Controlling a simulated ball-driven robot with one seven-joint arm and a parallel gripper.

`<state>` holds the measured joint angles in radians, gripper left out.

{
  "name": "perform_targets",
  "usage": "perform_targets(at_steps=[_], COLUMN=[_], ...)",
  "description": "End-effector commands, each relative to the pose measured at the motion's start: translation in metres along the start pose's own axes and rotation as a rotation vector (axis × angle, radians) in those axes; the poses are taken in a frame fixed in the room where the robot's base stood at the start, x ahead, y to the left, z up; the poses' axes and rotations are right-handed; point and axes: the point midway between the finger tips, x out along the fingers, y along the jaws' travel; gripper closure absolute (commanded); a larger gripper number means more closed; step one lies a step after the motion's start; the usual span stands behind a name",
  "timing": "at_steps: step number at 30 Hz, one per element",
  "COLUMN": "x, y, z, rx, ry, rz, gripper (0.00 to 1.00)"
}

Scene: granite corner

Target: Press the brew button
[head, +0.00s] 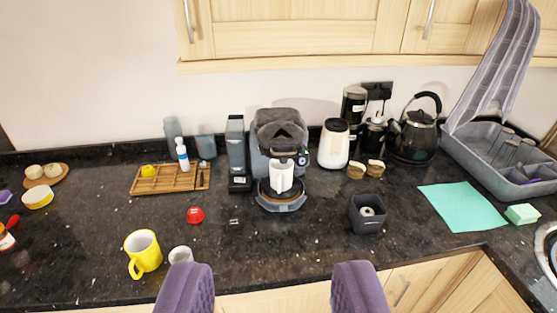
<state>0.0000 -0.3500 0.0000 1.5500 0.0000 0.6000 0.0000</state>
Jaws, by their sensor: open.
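A dark grey coffee machine (278,140) stands against the back wall near the middle of the counter. A white cup (281,178) is on its drip tray (281,203). A small round dark control with a light centre (303,158) shows on the machine's right front; I cannot tell for sure that it is the brew button. My gripper (273,275) is at the bottom of the view, its two purple fingers wide apart. It is empty, in front of the machine and well apart from it.
A yellow mug (143,253) and a small whitish cup (181,255) stand at the front left. A red object (195,215) lies left of the machine. Counter directly before the machine is clear.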

Motion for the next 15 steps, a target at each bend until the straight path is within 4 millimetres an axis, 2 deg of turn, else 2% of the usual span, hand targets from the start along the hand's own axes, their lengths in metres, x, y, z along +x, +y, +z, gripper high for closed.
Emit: perform_targets(at_steps=[3, 8, 9, 15], x=[0.0, 0.0, 0.0, 0.0], y=[0.0, 0.0, 0.0, 0.0], z=[0.0, 0.0, 0.0, 0.0], rx=[0.0, 0.0, 0.0, 0.0], ry=[0.0, 0.0, 0.0, 0.0], rz=[0.0, 0.0, 0.0, 0.0], gripper=[0.6, 0.96, 1.0, 1.0])
